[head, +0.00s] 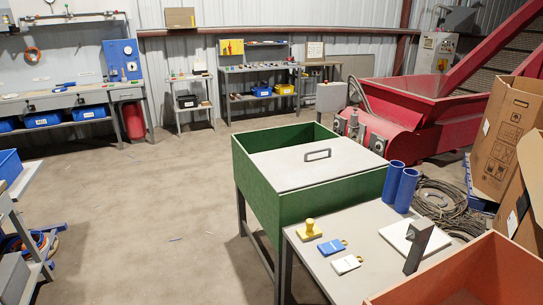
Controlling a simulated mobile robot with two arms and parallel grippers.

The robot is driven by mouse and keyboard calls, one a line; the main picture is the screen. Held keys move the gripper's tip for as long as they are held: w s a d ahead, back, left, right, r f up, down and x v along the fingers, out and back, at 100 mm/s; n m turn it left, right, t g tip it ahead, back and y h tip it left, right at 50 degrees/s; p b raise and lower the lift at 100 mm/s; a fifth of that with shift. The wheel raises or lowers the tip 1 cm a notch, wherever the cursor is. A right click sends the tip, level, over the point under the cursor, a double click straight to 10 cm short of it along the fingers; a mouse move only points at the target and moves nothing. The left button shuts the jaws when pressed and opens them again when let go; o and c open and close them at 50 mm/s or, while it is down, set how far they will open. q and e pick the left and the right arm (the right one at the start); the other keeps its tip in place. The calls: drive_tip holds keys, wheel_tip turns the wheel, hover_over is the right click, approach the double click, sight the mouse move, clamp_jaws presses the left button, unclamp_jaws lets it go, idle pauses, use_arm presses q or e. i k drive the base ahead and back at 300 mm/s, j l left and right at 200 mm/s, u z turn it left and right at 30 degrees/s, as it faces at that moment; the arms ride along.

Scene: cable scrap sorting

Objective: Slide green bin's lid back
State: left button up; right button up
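The green bin (262,200) stands on legs in the middle of the head view. Its flat light-grey lid (290,168) lies on top and covers the nearer, larger part of the bin. The far part of the bin is uncovered, and the green inner wall (285,138) shows there. The bin's contents are hidden from this angle. Neither of my grippers is in view.
A grey table (320,265) adjoins the bin's near right side. An orange bin (475,275) is at lower right. Floor left of the bin is mostly clear.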

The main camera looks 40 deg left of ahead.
sight(286, 170)
drive_tip(key=u, duration=0.75)
drive_tip(key=i+j, duration=0.2)
drive_tip(key=i+u, duration=0.05)
